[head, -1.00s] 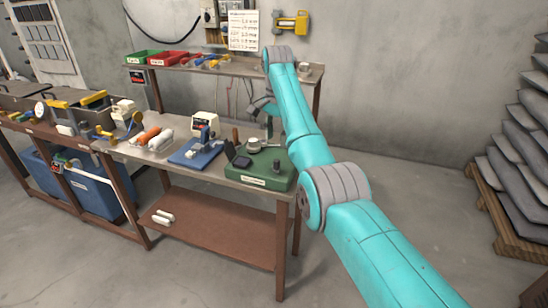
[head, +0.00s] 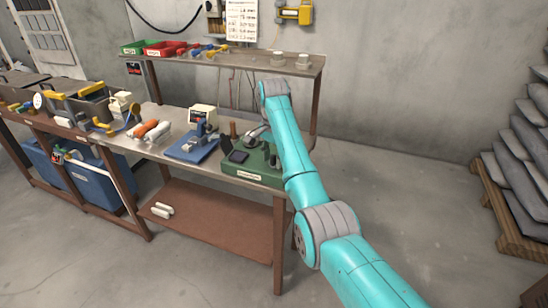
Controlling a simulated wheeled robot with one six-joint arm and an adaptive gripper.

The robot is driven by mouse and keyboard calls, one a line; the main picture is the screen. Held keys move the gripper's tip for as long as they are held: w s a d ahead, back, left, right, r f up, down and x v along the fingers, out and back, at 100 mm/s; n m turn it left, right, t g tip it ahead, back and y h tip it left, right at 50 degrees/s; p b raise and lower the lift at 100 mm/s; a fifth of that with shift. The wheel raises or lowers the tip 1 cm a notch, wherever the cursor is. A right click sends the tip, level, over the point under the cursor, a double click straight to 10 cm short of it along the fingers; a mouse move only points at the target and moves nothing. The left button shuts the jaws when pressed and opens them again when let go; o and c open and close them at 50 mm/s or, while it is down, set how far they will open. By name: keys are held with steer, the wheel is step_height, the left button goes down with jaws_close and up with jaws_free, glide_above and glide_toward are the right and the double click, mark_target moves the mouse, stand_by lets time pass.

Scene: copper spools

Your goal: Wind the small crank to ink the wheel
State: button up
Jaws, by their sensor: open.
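The green machine (head: 262,176) stands at the right end of the workbench, with a label on its front edge. A dark square pad (head: 238,156) and an upright brown handle (head: 233,130) show on its left part. My gripper (head: 256,134) is low over the back of the machine, open, with its fingers small and dark in the picture. My arm and gripper cover the right and back of the machine. The wheel and the small crank cannot be made out clearly, and I cannot tell whether the fingers touch anything.
A blue-based device (head: 190,149) stands left of the machine, with orange and white spools (head: 150,132) farther left. A raised shelf (head: 215,62) with bins and two pale cups runs behind, close to my arm.

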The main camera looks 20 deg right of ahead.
jaws_close()
steer(key=shift+d+n, duration=0.1)
steer(key=shift+n, duration=0.2)
